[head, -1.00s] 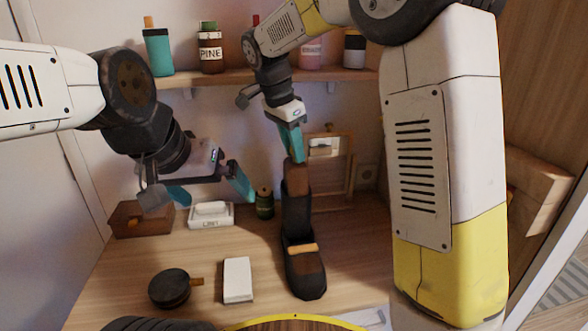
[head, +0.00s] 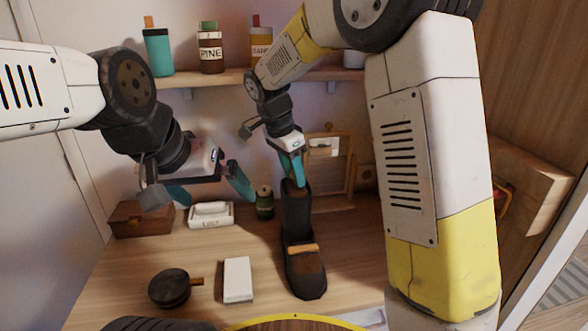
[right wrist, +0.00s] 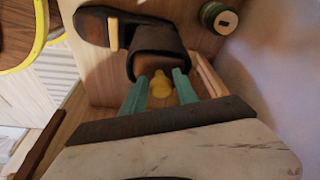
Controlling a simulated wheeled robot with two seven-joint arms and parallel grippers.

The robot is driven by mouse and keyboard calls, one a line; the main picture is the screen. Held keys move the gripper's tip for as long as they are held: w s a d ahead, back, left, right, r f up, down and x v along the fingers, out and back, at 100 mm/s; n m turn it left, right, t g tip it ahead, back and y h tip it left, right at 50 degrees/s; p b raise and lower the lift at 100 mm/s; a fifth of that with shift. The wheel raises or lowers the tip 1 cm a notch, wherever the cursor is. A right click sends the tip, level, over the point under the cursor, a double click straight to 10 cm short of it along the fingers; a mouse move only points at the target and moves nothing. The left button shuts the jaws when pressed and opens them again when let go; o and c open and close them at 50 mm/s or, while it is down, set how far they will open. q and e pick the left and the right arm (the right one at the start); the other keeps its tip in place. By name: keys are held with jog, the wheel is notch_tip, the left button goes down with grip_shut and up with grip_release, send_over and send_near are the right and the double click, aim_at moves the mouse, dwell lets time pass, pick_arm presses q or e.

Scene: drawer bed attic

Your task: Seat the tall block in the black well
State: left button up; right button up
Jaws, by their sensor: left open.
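The black well (head: 296,218) is the upright shaft of a dark boot-shaped piece on the table. The tall brown block (head: 292,189) is inside its mouth, with only its top showing. The right wrist view shows the block's brown top (right wrist: 154,65) within the well's dark rim (right wrist: 160,45), and a yellow knob on it. My right gripper (head: 298,181) points down above the well, its teal fingers on either side of the knob; it looks shut on the block. How deep the block sits is hidden. My left gripper (head: 210,192) is open and empty, left of the well.
A round black tin (head: 169,289) and a white box (head: 238,279) lie on the table left of the boot. A brown box (head: 140,218), a white labelled dish (head: 211,215) and a green jar (head: 264,202) stand behind. A framed stand (head: 330,165) is behind the well.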

jog(key=shift+o, duration=0.9)
jog(key=v, duration=1.2)
jog(key=s+d+f+n+t+y, duration=0.1)
jog(key=s+d+n+t+y, duration=0.1)
jog(key=s+d+n, duration=0.4)
jog(key=s+d+f+n+t+y, duration=0.2)
jog(key=s+d+n, duration=0.3)
jog(key=s+d, duration=0.6)
jog(key=s, duration=0.3)
jog(key=shift+d+n+y, duration=0.2)
jog(key=shift+n+y, duration=0.2)
